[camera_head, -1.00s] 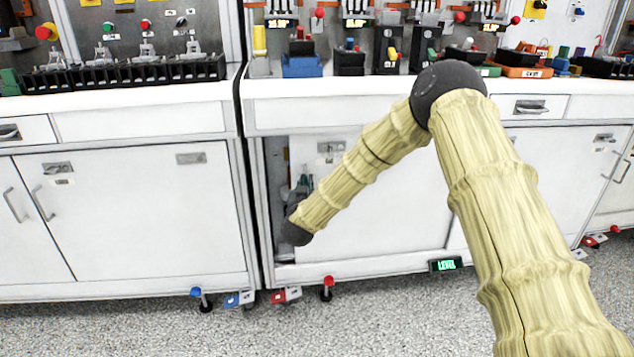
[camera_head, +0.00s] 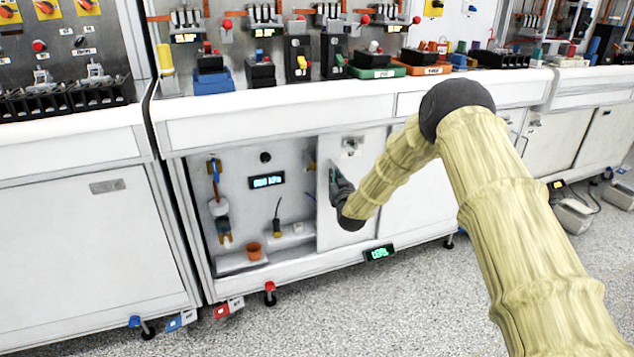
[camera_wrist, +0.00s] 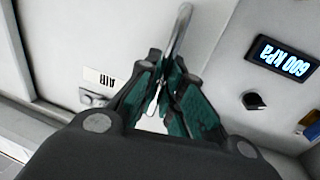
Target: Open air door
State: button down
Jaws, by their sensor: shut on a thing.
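The air door (camera_head: 350,215) is a white cabinet panel under the bench, and the compartment to its left is wide open. In the wrist view the door (camera_wrist: 60,50) carries an "AIR" label (camera_wrist: 105,79). My gripper (camera_head: 337,178) is at the door's left edge in the head view. In the wrist view, my gripper's green fingers (camera_wrist: 165,90) are closed around the metal bar handle (camera_wrist: 182,30).
The open compartment shows a pressure display (camera_head: 266,181), an orange cup (camera_head: 253,251), a hanging regulator-like part (camera_head: 220,210) and a black knob (camera_head: 265,157). The display also shows in the wrist view (camera_wrist: 283,60). A lit green sign (camera_head: 379,253) sits low on the cabinet. The floor in front is clear.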

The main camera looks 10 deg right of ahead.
send_near(356, 166)
jog(key=w, duration=0.5)
jog(key=shift+f, duration=0.1)
jog(key=c, duration=1.5)
grip_release()
jog(key=shift+c, duration=0.2)
jog(key=s, duration=1.2)
